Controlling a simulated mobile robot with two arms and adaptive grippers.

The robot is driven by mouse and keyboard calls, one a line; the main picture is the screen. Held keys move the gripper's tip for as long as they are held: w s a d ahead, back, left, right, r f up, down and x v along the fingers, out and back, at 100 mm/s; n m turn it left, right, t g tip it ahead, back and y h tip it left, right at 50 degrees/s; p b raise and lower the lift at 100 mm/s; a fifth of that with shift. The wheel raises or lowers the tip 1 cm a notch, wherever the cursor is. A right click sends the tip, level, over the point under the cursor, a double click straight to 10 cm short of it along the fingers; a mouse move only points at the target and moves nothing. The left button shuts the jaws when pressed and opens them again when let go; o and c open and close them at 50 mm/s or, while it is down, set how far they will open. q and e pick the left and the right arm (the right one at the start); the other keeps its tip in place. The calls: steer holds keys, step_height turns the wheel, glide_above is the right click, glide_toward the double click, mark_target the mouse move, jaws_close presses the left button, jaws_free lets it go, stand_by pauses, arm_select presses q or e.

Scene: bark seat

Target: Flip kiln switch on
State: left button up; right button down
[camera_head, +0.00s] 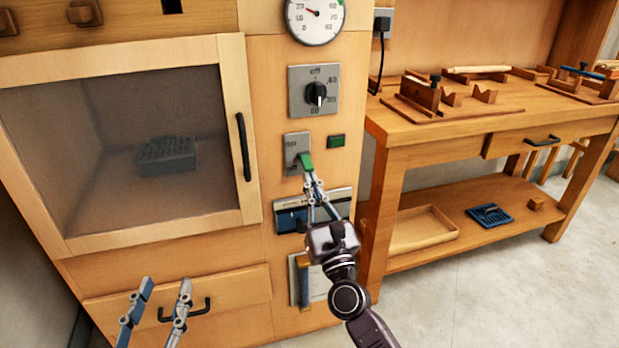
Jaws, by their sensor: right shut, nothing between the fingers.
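The kiln switch (293,142) is a grey plate on the wooden kiln front, below the dial knob. A small green piece sits at its lower right, right at my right gripper's fingertips. My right gripper (308,178) is shut and empty, pointing up at the switch. Its tips appear to touch or nearly touch the green piece and cover part of the plate, so the lever's position is unclear. My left gripper (166,284) is open and empty at the lower left, in front of the kiln's lower drawer. A green indicator (336,141) is right of the switch.
The kiln's glass door (60,130) is shut, with a dark grey block (166,155) behind it. A gauge (315,18) and knob (316,94) are above the switch. A wooden workbench (440,125) with jigs stands at the right. Open floor lies at the lower right.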

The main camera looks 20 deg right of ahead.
arm_select(q)
steer(key=s+a+f+g+y+p, duration=0.1)
steer(key=s+a+f+g, duration=0.2)
steer(key=f, duration=0.4)
steer(key=s+f+g+y+p, duration=0.1)
steer(key=s+f+g+p, duration=0.1)
steer(key=f+g, duration=0.3)
steer(key=shift+s+a+f+g+y+p, duration=0.6)
steer(key=shift+s+a+f+g+p, duration=0.85)
steer(key=shift+s, duration=2.2)
steer(key=shift+s+a+f+g+y+p, duration=0.8)
steer(key=shift+s+f+g, duration=1.25)
steer(key=shift+s, duration=1.55)
arm_select(e)
steer(key=r+g+p, duration=0.1)
steer(key=s+r+g+p, duration=0.1)
steer(key=p, duration=0.1)
arm_select(q)
steer(key=s+x, duration=0.2)
steer(key=x, duration=1)
steer(key=shift+d+f+n, duration=0.15)
steer(key=shift+f+n, duration=0.25)
arm_select(e)
steer(key=shift+f, duration=0.1)
